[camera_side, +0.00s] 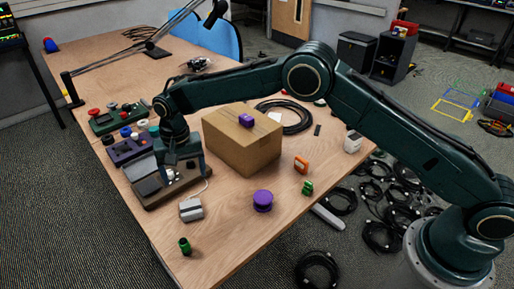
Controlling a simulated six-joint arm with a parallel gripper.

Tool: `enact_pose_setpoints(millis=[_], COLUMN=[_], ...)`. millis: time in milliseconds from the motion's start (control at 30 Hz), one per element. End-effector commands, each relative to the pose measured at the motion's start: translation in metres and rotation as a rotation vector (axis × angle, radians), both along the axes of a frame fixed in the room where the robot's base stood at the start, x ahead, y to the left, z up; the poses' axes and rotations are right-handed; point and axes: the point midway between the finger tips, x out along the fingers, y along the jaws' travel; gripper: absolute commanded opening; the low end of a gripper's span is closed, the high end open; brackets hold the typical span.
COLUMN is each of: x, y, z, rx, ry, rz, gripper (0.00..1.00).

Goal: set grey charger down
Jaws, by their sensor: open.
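A light grey block with a thin white cable, which looks like the grey charger (190,210), rests on the wooden table near its front left edge. Its cable curves up toward the right side of my gripper. My gripper (184,173) points down, open, over a brown tray-like base (160,200) just behind the block. Grey pieces on that base show beside and between the fingers. I cannot tell whether a finger touches any of them.
A cardboard box (240,150) with a purple block on top stands right of my gripper. A purple spool (262,200), an orange block (301,165), a green piece (307,188) and a green cylinder (185,246) stand on the table. Control boxes (128,150) line the left. The front middle is mostly clear.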

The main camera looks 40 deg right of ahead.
Motion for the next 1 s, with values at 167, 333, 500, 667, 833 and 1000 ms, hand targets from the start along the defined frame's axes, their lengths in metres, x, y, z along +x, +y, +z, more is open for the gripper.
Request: enact_pose_setpoints(millis=[167,333,500,667,833,1000], x=[-0.003,-0.015,-0.033,-0.056,-0.085,-0.118], y=[-0.019,-0.044,-0.071,-0.096,-0.122,-0.147], z=[0.040,0.088,0.133,0.170,0.205,0.233], rx=[0.011,0.021,0.028,0.031,0.032,0.028], ry=[-0.028,-0.064,-0.102,-0.137,-0.176,-0.216], rz=[0.017,0.046,0.076,0.105,0.136,0.165], gripper=[0.78,0.78,0.78,0.78,0.78,0.78])
